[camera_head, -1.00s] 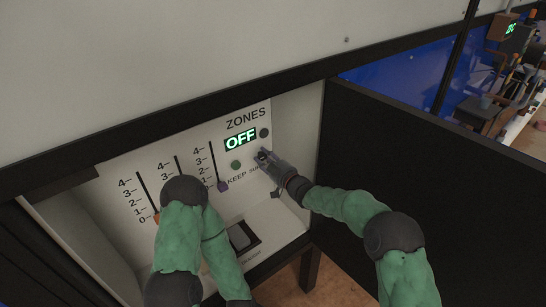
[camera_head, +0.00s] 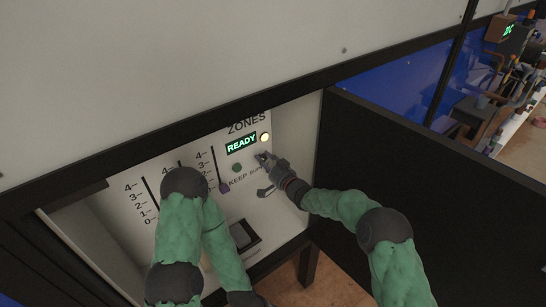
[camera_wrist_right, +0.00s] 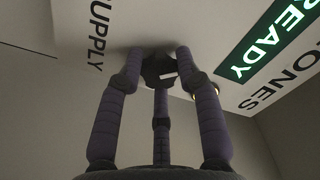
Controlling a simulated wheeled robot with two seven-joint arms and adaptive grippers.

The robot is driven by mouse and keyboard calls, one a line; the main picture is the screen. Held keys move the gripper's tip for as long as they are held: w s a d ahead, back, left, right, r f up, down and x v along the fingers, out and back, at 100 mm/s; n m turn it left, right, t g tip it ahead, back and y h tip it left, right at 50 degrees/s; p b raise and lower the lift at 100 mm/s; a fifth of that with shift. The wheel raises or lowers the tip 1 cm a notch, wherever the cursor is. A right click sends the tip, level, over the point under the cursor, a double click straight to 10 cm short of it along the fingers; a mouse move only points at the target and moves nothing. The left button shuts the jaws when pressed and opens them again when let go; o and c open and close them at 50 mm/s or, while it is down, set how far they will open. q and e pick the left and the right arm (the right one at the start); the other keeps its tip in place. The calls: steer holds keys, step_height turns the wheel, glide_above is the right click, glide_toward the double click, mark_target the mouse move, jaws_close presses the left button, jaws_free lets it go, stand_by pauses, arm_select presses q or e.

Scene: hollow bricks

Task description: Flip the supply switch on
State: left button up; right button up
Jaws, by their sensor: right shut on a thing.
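The control panel (camera_head: 206,173) is a white recessed face with a lit green display (camera_head: 241,143) that reads READY. A round lamp (camera_head: 265,137) beside the display glows pale. In the wrist view, the supply switch (camera_wrist_right: 158,68) is a small dark knob with a light mark, near the word SUPPLY. My right gripper (camera_head: 262,158) is at the panel, shut on the switch, its fingers around it; the fingers mostly hide the switch in the head view. My left arm stands in front of the panel's left part, and its gripper is not in view.
A dark-framed square (camera_head: 243,236) is on the lower ledge. A black door panel (camera_head: 430,190) stands right of the recess.

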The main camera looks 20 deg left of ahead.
steer(key=shift+s+a+m+p, duration=0.1)
steer(key=shift+m+p, duration=0.55)
steer(key=shift+m, duration=1.25)
steer(key=shift+s+m+p, duration=0.1)
steer(key=shift+m+p, duration=0.5)
steer(key=shift+m, duration=1.3)
steer(key=shift+f+m, duration=0.1)
steer(key=shift+m, duration=0.2)
steer(key=o, duration=1)
steer(key=shift+c, duration=0.2)
steer(key=shift+o, duration=1)
steer(key=shift+s, duration=0.1)
